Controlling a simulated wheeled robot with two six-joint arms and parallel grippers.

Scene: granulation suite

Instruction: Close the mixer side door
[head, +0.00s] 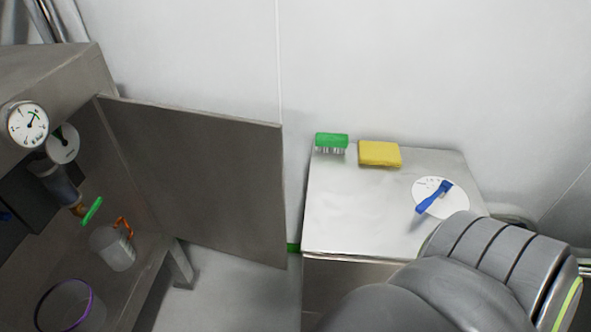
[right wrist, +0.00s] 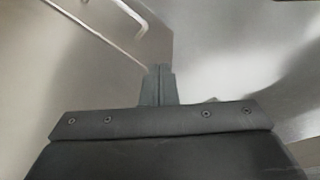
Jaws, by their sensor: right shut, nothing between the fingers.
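The mixer (head: 60,75) is a grey metal cabinet at the left of the head view. Its side door (head: 200,180) is a flat grey panel, hinged at the cabinet and standing wide open to the right. My right arm covers the lower right of the head view, and its gripper is out of sight there. In the right wrist view my right gripper (right wrist: 158,84) has its fingers shut together, empty, in front of blurred grey metal. A thin bent metal bar (right wrist: 95,35) shows at the upper left of that view; I cannot tell what it belongs to. My left gripper is not in view.
A steel table (head: 345,215) stands right of the door, with a green brush (head: 331,141), a yellow sponge (head: 380,154) and a white disc (head: 430,208) under a blue tool (head: 434,197). Inside the mixer are a clear beaker (head: 112,250) and a purple-rimmed container (head: 66,306).

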